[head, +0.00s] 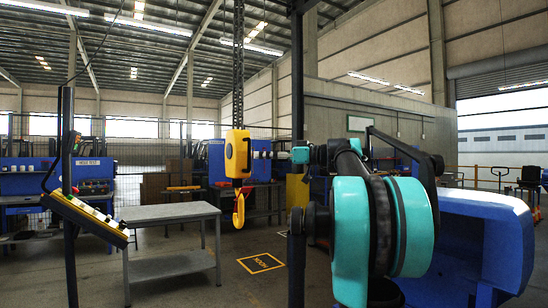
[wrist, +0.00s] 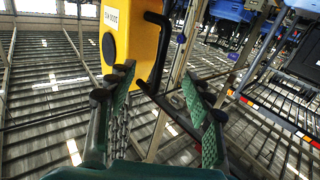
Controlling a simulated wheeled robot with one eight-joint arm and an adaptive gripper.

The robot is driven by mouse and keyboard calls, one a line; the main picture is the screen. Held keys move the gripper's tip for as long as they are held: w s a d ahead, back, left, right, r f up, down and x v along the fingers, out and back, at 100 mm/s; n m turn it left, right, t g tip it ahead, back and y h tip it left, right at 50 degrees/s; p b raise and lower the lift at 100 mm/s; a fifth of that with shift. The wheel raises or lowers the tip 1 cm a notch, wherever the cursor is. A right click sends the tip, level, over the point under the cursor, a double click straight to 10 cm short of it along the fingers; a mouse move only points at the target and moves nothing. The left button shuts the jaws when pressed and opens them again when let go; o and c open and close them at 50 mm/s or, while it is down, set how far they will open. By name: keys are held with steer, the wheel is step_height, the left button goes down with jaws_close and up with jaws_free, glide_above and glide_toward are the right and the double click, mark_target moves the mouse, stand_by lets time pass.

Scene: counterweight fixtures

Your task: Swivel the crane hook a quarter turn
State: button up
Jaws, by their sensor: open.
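The yellow hook block (head: 238,155) hangs from a chain in the head view, with the yellow hook (head: 239,207) below it. In the wrist view the block (wrist: 138,40) fills the upper middle, with a white label on it. A black handle (wrist: 163,50) stands out from its right side. My gripper (head: 257,154) is just right of the block in the head view. In the wrist view my gripper (wrist: 157,72) is open, and the lower part of the handle shows between its two fingertips. I cannot tell whether either finger touches the handle.
A grey table (head: 170,212) stands left of the hook. A tilted control panel (head: 88,218) on a post is at the far left. A dark upright post (head: 297,120) stands close to my arm. A yellow floor marking (head: 260,263) lies on open floor below right of the hook.

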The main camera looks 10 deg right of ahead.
steer(key=shift+x, duration=3.1)
jaws_close()
steer(key=shift+w+d, duration=0.5)
steer(key=shift+d, duration=0.25)
steer(key=shift+w+d, duration=0.45)
steer(key=shift+d, duration=0.3)
steer(key=shift+w+d, duration=0.5)
steer(key=shift+d, duration=0.2)
steer(key=w+d, duration=0.3)
steer(key=w, duration=0.1)
steer(key=shift+d, duration=0.3)
